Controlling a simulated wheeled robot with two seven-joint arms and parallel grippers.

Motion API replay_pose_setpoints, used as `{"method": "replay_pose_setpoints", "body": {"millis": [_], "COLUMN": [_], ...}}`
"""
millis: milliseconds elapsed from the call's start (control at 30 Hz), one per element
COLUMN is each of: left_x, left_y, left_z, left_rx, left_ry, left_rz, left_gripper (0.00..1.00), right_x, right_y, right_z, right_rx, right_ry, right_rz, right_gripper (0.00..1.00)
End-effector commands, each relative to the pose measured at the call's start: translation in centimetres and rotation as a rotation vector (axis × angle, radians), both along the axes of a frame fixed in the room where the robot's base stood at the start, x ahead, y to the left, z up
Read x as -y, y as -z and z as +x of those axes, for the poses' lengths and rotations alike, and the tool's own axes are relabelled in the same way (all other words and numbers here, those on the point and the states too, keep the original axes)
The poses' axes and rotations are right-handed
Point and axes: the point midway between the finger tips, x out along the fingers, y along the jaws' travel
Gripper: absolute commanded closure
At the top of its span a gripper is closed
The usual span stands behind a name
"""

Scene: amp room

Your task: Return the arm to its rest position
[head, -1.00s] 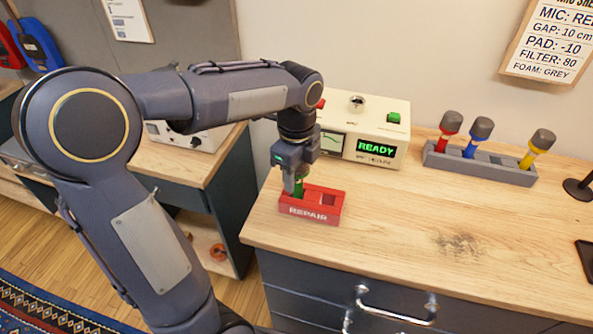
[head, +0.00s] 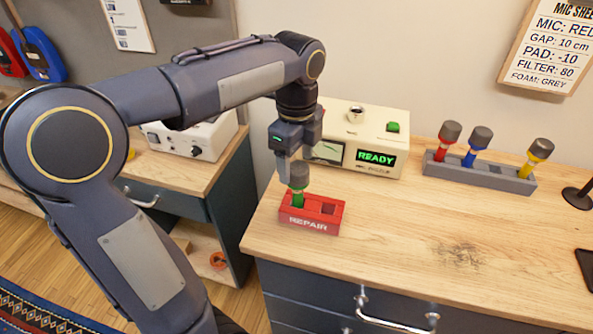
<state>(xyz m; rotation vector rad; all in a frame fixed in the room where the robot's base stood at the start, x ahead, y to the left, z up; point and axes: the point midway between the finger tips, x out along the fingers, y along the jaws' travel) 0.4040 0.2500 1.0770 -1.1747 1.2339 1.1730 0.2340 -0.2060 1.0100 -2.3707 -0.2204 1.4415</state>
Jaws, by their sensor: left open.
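My left arm reaches in from the left, and its gripper (head: 291,170) points down above the red REPAIR holder (head: 310,224). A green microphone (head: 298,186) with a grey head stands upright in the left slot of the holder. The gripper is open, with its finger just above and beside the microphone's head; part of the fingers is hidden. The right slot of the holder looks empty. My right gripper is not in view.
A cream tester (head: 385,165) reading READY stands behind the gripper. A grey rack (head: 507,181) holds red, blue and yellow microphones. A white box (head: 190,135) stands on the left desk.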

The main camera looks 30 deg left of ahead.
Motion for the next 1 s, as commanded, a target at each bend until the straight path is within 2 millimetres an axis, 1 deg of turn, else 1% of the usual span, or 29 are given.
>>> {"method": "replay_pose_setpoints", "body": {"millis": [33, 133, 667, 767, 833, 867, 1000], "left_x": [0.0, 0.0, 0.0, 0.0, 0.0, 0.0, 0.0], "left_y": [-0.5, -1.0, -1.1, -2.1, -3.6, -3.9, -6.6], "left_z": [0.0, 0.0, 0.0, 0.0, 0.0, 0.0, 0.0], "left_rx": [0.002, 0.001, 0.000, 0.000, 0.000, 0.000, 0.000], "left_ry": [0.000, 0.000, 0.000, 0.000, 0.000, 0.000, 0.000], "left_rz": [0.000, 0.000, 0.000, 0.000, 0.000, 0.000, 0.000], "left_gripper": [0.33, 0.33, 0.33, 0.33, 0.33, 0.33, 0.33], "right_x": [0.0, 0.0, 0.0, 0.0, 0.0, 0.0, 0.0], "right_y": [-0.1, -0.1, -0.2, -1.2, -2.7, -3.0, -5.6], "right_z": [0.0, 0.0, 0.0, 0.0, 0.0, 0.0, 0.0], "right_rx": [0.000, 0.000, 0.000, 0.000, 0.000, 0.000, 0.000], "right_ry": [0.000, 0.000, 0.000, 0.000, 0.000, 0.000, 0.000], "right_rz": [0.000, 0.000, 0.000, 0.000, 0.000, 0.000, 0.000], "right_gripper": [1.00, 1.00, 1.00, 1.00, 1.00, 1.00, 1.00]}}
